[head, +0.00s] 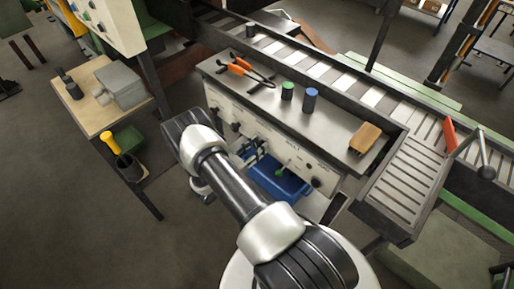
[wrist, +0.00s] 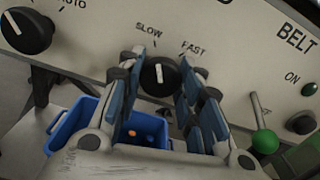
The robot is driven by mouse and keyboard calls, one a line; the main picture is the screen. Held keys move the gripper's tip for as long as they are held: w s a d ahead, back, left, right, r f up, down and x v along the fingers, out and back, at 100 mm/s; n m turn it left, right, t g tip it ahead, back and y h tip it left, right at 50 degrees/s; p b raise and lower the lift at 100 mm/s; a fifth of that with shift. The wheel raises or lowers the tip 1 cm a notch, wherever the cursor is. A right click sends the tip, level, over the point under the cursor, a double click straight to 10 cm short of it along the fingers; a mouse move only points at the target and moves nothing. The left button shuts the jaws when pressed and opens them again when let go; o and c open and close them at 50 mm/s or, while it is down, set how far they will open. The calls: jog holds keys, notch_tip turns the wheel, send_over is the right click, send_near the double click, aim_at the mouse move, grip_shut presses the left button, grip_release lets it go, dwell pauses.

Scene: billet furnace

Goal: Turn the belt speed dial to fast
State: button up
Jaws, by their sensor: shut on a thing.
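The belt speed dial (wrist: 160,75) is a round black knob on a pale panel (wrist: 235,65). Its white pointer line points up, close to the SLOW mark and away from the FAST mark at upper right. My gripper (wrist: 160,88) has a blue-padded finger on each side of the dial and is shut on it. In the head view my gripper (head: 257,151) is at the front of the console (head: 245,100). I cannot make out the dial in that view.
A second black dial (wrist: 27,32) is left of the gripper. A green-knobbed lever (wrist: 265,142) stands close on the right. A blue bin (wrist: 72,130) sits below.

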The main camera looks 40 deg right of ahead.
jog(key=m+b, duration=0.2)
jog(key=m, duration=0.4)
jog(key=shift+w, duration=0.1)
jog(key=m+b, duration=0.2)
jog(key=m, duration=0.4)
jog(key=shift+m, duration=0.3)
dwell(0.4)
jog(key=o, duration=1.1)
jog(key=shift+a, duration=0.15)
jog(key=a, duration=0.8)
jog(key=s+a, duration=0.1)
jog(key=a, duration=0.2)
jog(key=shift+a+r, duration=0.1)
jog(key=shift+a, duration=0.3)
jog(key=shift+w, duration=0.1)
